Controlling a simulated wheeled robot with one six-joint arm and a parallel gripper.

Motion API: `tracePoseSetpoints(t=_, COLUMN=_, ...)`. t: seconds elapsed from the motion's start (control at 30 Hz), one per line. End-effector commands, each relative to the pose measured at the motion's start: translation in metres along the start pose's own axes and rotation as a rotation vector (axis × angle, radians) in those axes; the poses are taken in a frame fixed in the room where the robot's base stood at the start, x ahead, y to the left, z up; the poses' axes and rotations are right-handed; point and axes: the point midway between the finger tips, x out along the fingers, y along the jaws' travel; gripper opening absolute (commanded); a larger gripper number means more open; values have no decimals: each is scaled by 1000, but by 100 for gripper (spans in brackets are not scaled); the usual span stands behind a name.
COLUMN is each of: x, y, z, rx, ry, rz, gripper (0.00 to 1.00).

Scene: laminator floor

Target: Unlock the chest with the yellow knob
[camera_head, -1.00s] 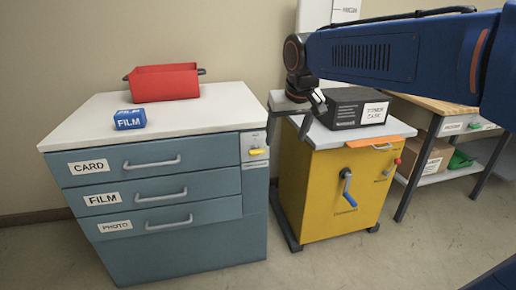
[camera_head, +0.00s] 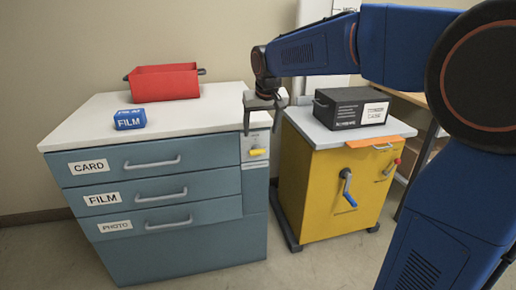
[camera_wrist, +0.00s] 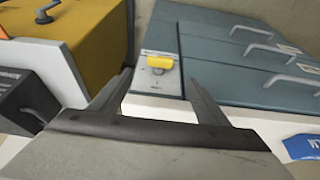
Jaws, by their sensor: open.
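The blue-grey chest (camera_head: 160,235) has three handled drawers labelled CARD, FILM and PHOTO, all closed, and a white top. The yellow knob (camera_head: 257,152) sits on a pale plate at the upper right of its front. My gripper (camera_head: 261,132) hangs open and empty by the chest's front right corner, just above the knob. In the wrist view the knob (camera_wrist: 160,62) lies ahead, between and beyond the open fingertips (camera_wrist: 158,78), apart from them. It appears to lie sideways.
A red bin (camera_head: 165,82) and a blue FILM box (camera_head: 130,119) stand on the chest top. To the right is a yellow cabinet (camera_head: 320,185) with a blue crank (camera_head: 347,188) and a black case (camera_head: 350,108) on top. The floor in front is clear.

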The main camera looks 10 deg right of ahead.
Motion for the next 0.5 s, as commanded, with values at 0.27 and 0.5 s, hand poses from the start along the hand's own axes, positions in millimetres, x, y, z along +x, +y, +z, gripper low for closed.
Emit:
tracePoseSetpoints(t=0.27, x=51, y=0, z=0, rx=0, ry=-3, rz=1, gripper=69)
tracePoseSetpoints(t=0.5, x=88, y=0, z=0, rx=0, ry=-2, rz=1, gripper=69)
